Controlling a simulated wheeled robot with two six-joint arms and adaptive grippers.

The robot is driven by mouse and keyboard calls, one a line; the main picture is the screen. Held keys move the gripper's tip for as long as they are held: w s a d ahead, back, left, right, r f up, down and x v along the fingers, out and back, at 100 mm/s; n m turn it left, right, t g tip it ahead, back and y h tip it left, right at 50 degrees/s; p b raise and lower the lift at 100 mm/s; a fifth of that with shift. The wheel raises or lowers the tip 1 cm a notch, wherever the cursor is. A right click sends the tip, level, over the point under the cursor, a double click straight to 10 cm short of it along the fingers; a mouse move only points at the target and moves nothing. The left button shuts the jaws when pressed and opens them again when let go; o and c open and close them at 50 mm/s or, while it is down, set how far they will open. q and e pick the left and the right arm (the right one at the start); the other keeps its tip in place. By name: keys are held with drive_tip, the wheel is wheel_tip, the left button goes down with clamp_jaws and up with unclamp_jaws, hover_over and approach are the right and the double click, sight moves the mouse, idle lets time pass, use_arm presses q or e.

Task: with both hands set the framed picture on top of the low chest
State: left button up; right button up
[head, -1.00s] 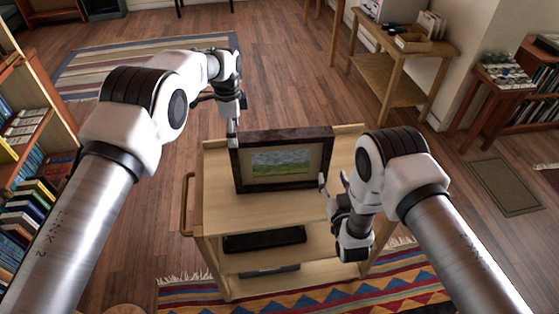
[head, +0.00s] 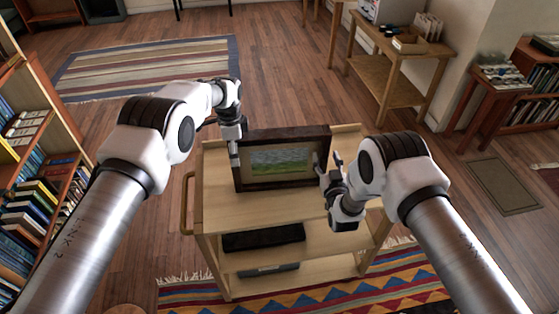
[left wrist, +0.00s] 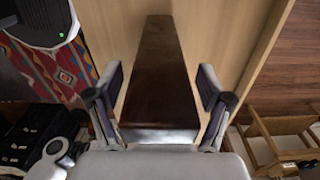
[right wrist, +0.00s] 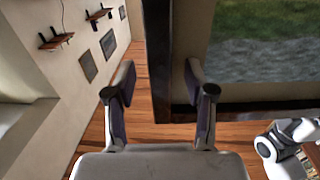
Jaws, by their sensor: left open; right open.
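The framed picture (head: 285,132), dark-framed with a green landscape, stands upright on the top board of a wooden trolley (head: 222,212). My left gripper (head: 235,150) is open at its left edge. In the left wrist view the dark frame (left wrist: 160,70) runs between the open fingers, with gaps on both sides. My right gripper (head: 327,166) is open at the right edge. In the right wrist view a dark upright of the frame (right wrist: 158,50) lies between the finger tips, and the painting shows beyond the right finger. I cannot make out a low chest.
The trolley's lower shelf holds a dark flat box (head: 263,238). A bookcase (head: 30,180) stands at the left, a side table (head: 400,45) and a small dark table (head: 500,90) at the right. Patterned rugs lie behind and in front.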

sight(327, 145)
use_arm(q)
drive_tip(key=c, duration=1)
use_arm(e)
drive_tip(key=c, duration=1)
use_arm(q)
clamp_jaws()
use_arm(e)
clamp_jaws()
use_arm(q)
drive_tip(key=shift+r, duration=0.1)
